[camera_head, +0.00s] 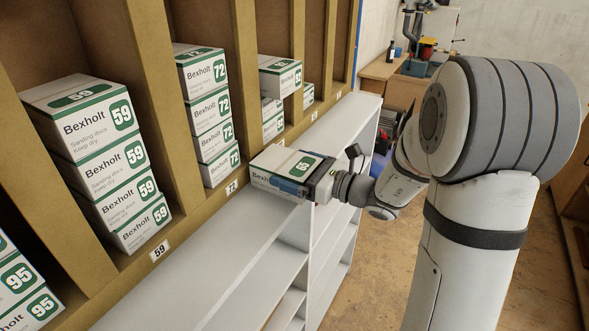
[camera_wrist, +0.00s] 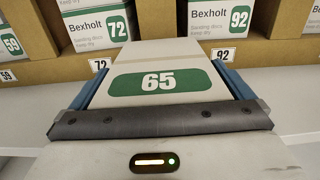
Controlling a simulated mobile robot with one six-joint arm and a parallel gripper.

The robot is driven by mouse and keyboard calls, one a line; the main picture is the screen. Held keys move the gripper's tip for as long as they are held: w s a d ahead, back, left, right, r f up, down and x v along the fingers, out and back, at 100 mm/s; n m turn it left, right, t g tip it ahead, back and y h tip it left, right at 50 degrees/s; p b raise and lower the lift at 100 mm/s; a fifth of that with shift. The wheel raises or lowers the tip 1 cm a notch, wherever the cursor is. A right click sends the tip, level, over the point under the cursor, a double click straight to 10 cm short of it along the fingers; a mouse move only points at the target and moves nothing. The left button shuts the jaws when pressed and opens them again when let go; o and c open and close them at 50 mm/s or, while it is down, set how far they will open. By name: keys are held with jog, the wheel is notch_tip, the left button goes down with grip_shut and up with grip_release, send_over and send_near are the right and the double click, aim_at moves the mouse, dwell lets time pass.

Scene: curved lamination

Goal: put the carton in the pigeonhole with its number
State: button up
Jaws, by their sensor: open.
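The carton (camera_head: 270,163) is a white box with a green band, at the front of the pigeonholes. In the wrist view the carton (camera_wrist: 160,52) shows a green label reading 65. My gripper (camera_head: 291,175) is open, with its blue fingers along both sides of the carton; in the wrist view my gripper (camera_wrist: 162,80) flanks it too. The carton sits at or just above the white ledge; I cannot tell whether it touches. It points toward the post between the pigeonholes tagged 72 (camera_wrist: 98,64) and 92 (camera_wrist: 222,54). I read no pigeonhole tag 65.
Stacks of cartons numbered 59 (camera_head: 105,160), 72 (camera_head: 208,110) and 95 (camera_head: 25,290) fill pigeonholes on the left. More cartons (camera_head: 280,78) stand farther along. Upright brown dividers (camera_head: 160,90) separate the bays. The white ledge (camera_head: 215,240) runs clear in front.

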jog(key=b+v, duration=0.3)
jog(key=v, duration=0.8)
jog(key=s+a+f+n+g+h, duration=0.3)
jog(key=s+n+g, duration=0.2)
jog(key=s+n, duration=0.2)
jog(key=s+a+f+n+g+h, duration=0.3)
jog(key=s+n+g, duration=0.1)
jog(key=s+n, duration=0.35)
jog(key=s+d+n+t+h, duration=0.2)
jog(key=s+d+n+h, duration=0.1)
jog(key=d+n+h, duration=0.4)
jog(key=n+h, duration=0.2)
jog(key=n, duration=0.1)
jog(key=shift+s+d+r+t+b, duration=0.25)
jog(key=shift+r+t+b, duration=0.05)
jog(key=shift+f, duration=0.1)
